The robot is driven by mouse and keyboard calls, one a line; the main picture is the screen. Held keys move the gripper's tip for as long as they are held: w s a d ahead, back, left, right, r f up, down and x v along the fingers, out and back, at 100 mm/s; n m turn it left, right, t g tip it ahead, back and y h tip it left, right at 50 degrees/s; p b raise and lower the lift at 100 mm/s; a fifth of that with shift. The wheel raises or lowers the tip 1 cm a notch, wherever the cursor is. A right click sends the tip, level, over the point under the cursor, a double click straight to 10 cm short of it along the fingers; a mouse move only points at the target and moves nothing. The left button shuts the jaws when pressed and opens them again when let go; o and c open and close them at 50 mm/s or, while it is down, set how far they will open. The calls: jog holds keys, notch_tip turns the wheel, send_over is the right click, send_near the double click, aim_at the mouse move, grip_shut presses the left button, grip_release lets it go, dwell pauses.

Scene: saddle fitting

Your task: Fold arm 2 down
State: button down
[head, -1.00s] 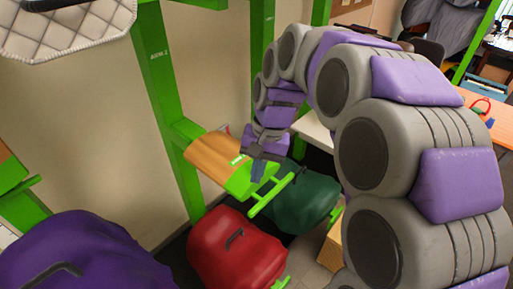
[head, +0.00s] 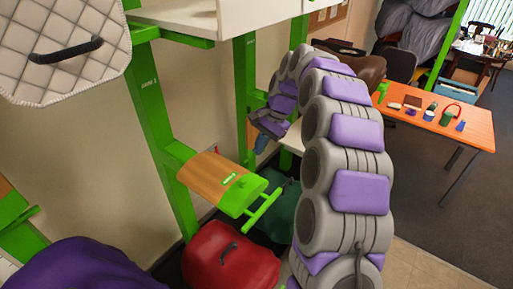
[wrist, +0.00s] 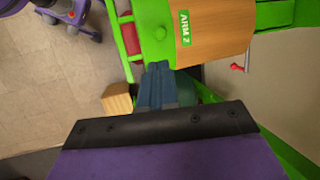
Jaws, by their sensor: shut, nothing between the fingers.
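Arm 2 (head: 215,178) is a wooden board with a green end piece, an ARM 2 label and a green T-shaped bar (head: 264,208). It sticks out roughly level from a green post marked ARM 2 (head: 160,115). In the wrist view, arm 2 (wrist: 222,38) fills the upper right with its label showing. My gripper (head: 262,143) is beyond arm 2 in the head view, apart from it in the picture. In the wrist view, my gripper (wrist: 157,68) has its blue fingers together, empty, pointing at the near edge of arm 2. Whether they touch it I cannot tell.
A red saddle (head: 230,258), a dark green one (head: 282,215) and a purple one (head: 85,265) lie low around arm 2. A quilted pale pad (head: 70,60) hangs upper left. An orange table (head: 440,115) stands right. A wooden block (wrist: 117,98) and a red lever (wrist: 237,67) show in the wrist view.

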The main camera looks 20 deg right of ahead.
aim_at(244, 179)
jog(key=x, duration=1.1)
jog(key=shift+a+p, duration=0.3)
jog(key=shift+a, duration=0.1)
jog(key=shift+f, duration=0.15)
jog(key=shift+d, duration=0.3)
jog(key=shift+d, duration=0.1)
jog(key=shift+f, duration=0.1)
